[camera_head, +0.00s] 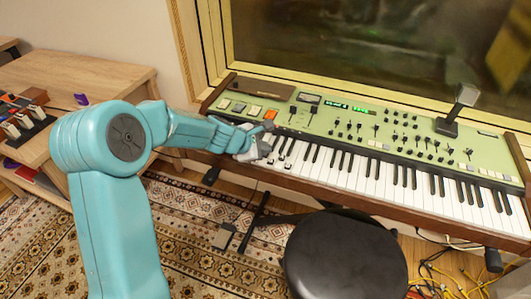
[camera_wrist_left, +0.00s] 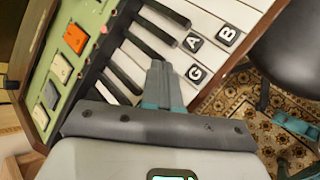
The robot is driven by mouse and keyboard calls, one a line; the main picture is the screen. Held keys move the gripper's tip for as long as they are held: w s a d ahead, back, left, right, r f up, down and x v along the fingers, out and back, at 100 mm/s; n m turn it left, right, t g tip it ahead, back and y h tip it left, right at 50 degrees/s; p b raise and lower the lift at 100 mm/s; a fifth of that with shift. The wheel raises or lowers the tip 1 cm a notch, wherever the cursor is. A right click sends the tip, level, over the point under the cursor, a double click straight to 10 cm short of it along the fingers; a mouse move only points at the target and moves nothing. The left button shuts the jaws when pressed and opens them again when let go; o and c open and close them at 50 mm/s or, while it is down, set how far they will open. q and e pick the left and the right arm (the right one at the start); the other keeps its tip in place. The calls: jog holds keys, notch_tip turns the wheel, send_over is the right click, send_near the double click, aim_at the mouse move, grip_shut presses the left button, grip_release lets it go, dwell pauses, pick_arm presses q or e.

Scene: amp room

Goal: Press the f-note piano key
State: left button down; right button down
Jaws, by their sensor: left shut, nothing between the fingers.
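The keyboard (camera_head: 370,182) has white and black keys in a green and brown case. In the left wrist view, white keys carry black labels G (camera_wrist_left: 195,73), A (camera_wrist_left: 195,42) and B (camera_wrist_left: 228,33). No F label shows; my gripper covers the area beside the G key. My left gripper (camera_head: 266,154) is shut and empty, over the left part of the keys. In the wrist view its fingertips (camera_wrist_left: 157,66) lie close beside the G label. I cannot tell whether they touch a key. My right gripper is not in view.
A black round stool (camera_head: 345,255) stands in front of the keyboard. The green panel (camera_head: 350,122) behind the keys has buttons, knobs and sliders. A wooden cabinet (camera_head: 85,75) stands at the left. A patterned rug (camera_head: 190,225) covers the floor, with cables (camera_head: 440,275) at the lower right.

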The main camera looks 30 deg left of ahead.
aim_at(264, 156)
pick_arm(q)
jog(key=shift+f, duration=0.25)
jog(key=shift+r, duration=0.1)
jog(key=shift+r+p, duration=0.95)
jog(key=shift+r, duration=0.1)
notch_tip(264, 156, up, 5)
jog(key=p, duration=0.5)
dwell(0.5)
jog(key=shift+s, duration=0.15)
